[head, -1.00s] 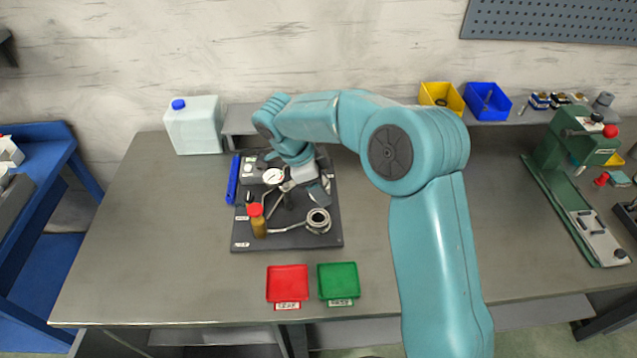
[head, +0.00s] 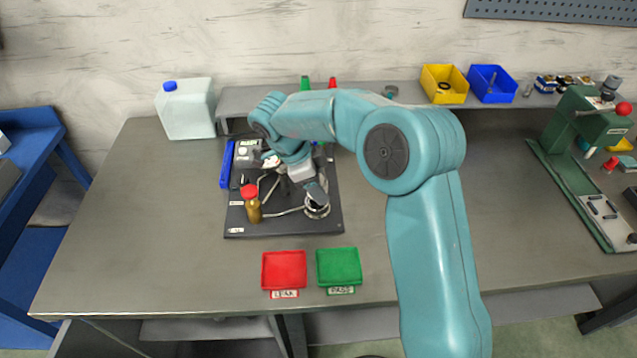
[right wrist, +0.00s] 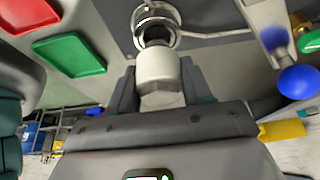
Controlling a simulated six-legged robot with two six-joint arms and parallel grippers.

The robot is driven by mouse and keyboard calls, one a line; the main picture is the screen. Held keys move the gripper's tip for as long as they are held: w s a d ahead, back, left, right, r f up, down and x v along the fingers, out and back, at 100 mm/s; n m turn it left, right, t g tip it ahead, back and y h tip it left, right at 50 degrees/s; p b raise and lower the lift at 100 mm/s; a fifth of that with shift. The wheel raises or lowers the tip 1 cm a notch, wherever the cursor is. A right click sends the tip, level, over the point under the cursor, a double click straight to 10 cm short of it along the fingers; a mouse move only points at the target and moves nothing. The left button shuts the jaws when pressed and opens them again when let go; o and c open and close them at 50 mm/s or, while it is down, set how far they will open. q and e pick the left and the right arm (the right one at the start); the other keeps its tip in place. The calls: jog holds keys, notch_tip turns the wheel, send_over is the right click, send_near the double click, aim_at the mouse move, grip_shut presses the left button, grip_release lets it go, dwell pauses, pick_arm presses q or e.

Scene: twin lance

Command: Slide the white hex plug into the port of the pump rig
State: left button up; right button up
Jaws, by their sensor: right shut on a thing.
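The pump rig is a dark board (head: 285,227) with a gauge block, pipes and an amber bottle on it. Its ring-shaped metal port (head: 317,210) is at the board's right front. My right gripper (head: 316,190) is over the port. In the right wrist view my right gripper (right wrist: 160,88) is shut on the white hex plug (right wrist: 158,66), which points at the port's dark opening (right wrist: 157,33). The plug's front end is close to the opening; I cannot tell whether it touches. In the head view the plug is hidden. My left gripper is not in view.
A red tray (head: 284,270) and a green tray (head: 339,267) lie in front of the rig. A red-capped amber bottle (head: 252,208) stands left of the port. A white canister (head: 186,110) is behind.

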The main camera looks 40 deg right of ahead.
jog(key=shift+w, duration=0.2)
jog(key=shift+s, duration=0.15)
jog(key=shift+f, duration=0.1)
dwell(0.3)
jog(key=shift+b, duration=0.7)
dwell(0.8)
jog(key=shift+f+b, duration=1.3)
jog(key=shift+b, duration=0.1)
jog(key=o, duration=1.3)
